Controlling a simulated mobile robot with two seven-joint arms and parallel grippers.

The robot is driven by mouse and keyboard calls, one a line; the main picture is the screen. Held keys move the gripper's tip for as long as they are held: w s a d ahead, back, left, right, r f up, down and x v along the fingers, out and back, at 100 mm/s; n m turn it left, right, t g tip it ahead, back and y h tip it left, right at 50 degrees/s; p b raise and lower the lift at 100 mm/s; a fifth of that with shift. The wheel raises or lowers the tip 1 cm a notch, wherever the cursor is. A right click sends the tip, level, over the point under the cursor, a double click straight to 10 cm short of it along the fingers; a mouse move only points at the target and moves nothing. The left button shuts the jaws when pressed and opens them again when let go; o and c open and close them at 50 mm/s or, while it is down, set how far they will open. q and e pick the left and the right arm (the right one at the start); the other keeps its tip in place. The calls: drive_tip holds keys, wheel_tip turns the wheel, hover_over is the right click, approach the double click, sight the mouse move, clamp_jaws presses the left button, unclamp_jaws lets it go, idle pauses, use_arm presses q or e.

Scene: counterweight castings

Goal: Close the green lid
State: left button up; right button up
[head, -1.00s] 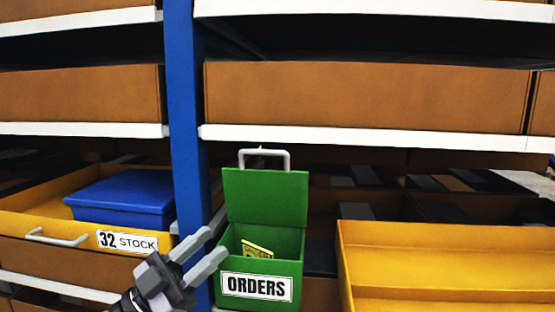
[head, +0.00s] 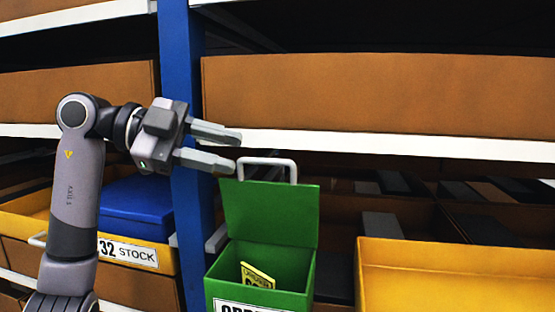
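The green lid (head: 270,211) stands raised, upright at the back of the green box (head: 262,262). A white handle (head: 267,162) sits along the lid's top edge. A yellow card (head: 257,276) lies inside the open box, and the box's white label is partly cut off by the bottom of the view. My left gripper (head: 226,149) is open and empty, its fingers pointing right, above and left of the lid, with the lower fingertip close to the handle's left end. I cannot tell whether that fingertip touches it. My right gripper is not in view.
A blue upright post (head: 181,60) stands behind my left gripper. A white shelf edge (head: 380,143) runs above the lid. A yellow bin (head: 455,275) is at right; a blue box (head: 137,204) sits in the yellow stock bin (head: 165,258) at left.

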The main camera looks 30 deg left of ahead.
sight(256, 159)
use_arm(q)
drive_tip(key=shift+p+x, duration=0.5)
drive_tip(key=shift+x, duration=2.95)
drive_tip(key=shift+c, duration=0.3)
clamp_jaws()
